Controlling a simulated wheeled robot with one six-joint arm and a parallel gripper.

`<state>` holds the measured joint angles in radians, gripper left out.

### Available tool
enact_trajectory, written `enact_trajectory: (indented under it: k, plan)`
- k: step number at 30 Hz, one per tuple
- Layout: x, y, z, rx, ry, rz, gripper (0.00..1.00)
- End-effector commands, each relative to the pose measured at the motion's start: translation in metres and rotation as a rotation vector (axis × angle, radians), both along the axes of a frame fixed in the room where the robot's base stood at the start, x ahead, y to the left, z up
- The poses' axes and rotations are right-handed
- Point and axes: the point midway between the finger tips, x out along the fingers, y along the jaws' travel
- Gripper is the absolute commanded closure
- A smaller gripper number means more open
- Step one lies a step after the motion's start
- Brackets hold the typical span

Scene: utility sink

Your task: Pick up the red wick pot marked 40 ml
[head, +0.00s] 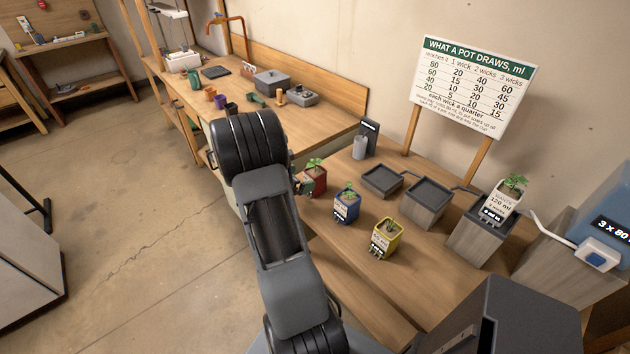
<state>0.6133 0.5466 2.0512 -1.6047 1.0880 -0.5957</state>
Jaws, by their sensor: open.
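The red pot (318,183) with a green seedling stands on the wooden bench, just right of my arm. Its left part is hidden behind my gripper, and I cannot read any marking on it. My gripper (304,187) is open and close against the red pot's left side; I cannot tell whether the fingers touch it or reach around it. A blue pot (347,209) and a yellow pot (386,242), each with a plant and label, stand to its right and nearer.
Dark trays on stepped blocks (382,181) stand behind the pots. A white pot (503,205) sits on the right tray, near a blue tank (605,215). A sign (473,85) titled "What a pot draws, ml" stands behind. A grey cylinder (360,147) is behind the red pot.

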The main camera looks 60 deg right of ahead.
Motion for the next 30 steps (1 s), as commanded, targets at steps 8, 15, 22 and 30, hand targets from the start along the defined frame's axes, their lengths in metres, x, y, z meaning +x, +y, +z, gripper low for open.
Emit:
enact_trajectory:
  k: [8,15,22,30]
  plan:
    - [-0.006,-0.015,-0.006,0.001,-0.001,-0.001,0.06]
    - [-0.022,-0.041,-0.013,0.002,0.001,-0.004,0.06]
    - [-0.026,-0.057,-0.022,0.0,-0.002,-0.002,0.06]
    - [-0.026,-0.058,-0.023,0.0,-0.002,-0.001,0.07]
